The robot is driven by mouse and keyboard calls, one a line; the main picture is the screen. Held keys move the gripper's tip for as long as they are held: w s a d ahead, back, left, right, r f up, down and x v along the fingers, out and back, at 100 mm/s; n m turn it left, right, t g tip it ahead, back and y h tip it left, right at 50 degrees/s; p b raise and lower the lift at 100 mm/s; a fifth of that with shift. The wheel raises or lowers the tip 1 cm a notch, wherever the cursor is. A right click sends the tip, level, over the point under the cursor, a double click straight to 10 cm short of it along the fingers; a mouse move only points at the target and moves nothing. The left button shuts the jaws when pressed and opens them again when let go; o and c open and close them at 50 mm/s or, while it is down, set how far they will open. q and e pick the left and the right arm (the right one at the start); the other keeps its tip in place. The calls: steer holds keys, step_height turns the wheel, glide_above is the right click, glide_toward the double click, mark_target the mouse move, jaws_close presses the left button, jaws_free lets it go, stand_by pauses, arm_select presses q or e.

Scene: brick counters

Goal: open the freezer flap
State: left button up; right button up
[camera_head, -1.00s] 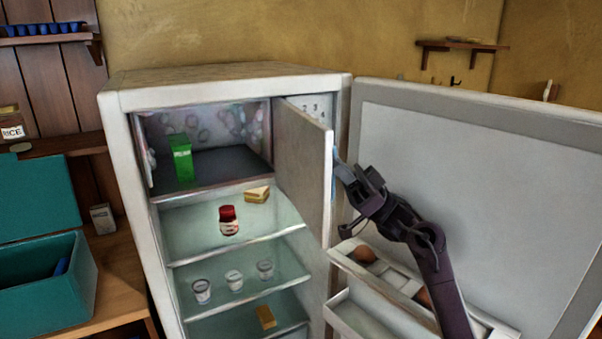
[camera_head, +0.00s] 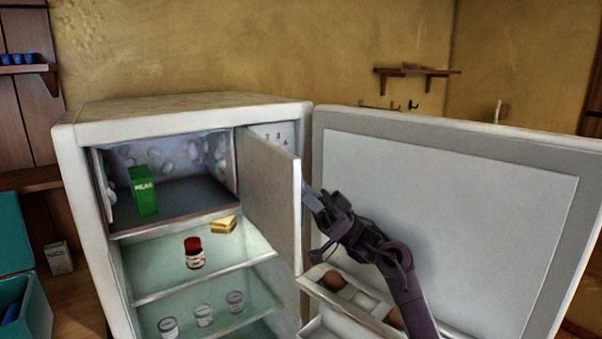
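The freezer flap (camera_head: 268,200) is the light grey inner door at the top of the white fridge. It stands swung open to the right, so the freezer compartment (camera_head: 190,196) shows, with a green carton (camera_head: 143,190) in it. My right gripper (camera_head: 309,198) is at the free edge of the flap, on its outer side, between the flap and the open fridge door. Its fingertips are partly hidden behind the flap edge, so I cannot tell whether they touch or grip it. My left gripper is not in view.
The large fridge door (camera_head: 440,190) stands wide open on the right, with eggs (camera_head: 333,280) in its rack below my arm. A red-capped jar (camera_head: 194,254), a sandwich-like wedge (camera_head: 223,225) and small cups (camera_head: 204,315) stand on the fridge shelves. A teal box (camera_head: 38,308) is at the left.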

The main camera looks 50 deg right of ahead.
step_height(320, 180, up, 20)
steer(key=b, duration=0.1)
steer(key=shift+b, duration=0.35)
stand_by(0.5)
